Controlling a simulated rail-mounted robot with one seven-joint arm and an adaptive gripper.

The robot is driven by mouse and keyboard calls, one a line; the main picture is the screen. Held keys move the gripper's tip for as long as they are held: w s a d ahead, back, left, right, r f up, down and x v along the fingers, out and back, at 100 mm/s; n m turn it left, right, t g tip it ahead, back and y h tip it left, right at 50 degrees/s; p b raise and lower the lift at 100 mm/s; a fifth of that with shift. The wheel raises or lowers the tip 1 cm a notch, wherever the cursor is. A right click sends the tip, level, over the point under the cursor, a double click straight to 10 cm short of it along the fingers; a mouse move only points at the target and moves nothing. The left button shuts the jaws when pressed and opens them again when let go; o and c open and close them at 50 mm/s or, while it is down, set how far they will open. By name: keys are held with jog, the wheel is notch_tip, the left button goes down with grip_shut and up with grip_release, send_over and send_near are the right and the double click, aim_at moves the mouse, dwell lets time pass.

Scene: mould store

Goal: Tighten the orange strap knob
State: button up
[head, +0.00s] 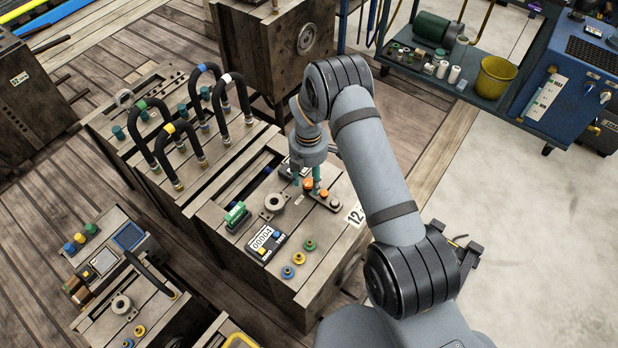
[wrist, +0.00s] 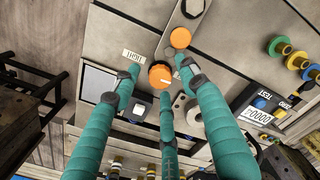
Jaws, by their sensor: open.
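A small orange knob (wrist: 180,38) sits at the lower end of a metal strap (wrist: 189,20) in the wrist view; it also shows in the head view (head: 323,193). A larger orange knob (wrist: 160,76) with a white pointer mark is just below-left of it, and shows in the head view (head: 308,184). My gripper (head: 312,184) points down over the mould block's top, close to both knobs. In the wrist view its three teal fingers (wrist: 160,72) are spread, with the larger knob seen between their tips. The fingers look empty; contact with either knob cannot be told.
A counter box (head: 263,243), a green connector block (head: 236,216) and a grey ring (head: 273,203) stand close on the same block (head: 313,268). Black looped hoses (head: 224,104) rise on the block at left. A blue cart (head: 565,90) stands at right beyond clear floor (head: 530,240).

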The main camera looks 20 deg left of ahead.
jog(key=shift+s+a+f, duration=0.1)
jog(key=shift+s+f, duration=0.05)
jog(key=shift+f, duration=0.05)
jog(key=shift+c, duration=0.5)
grip_shut()
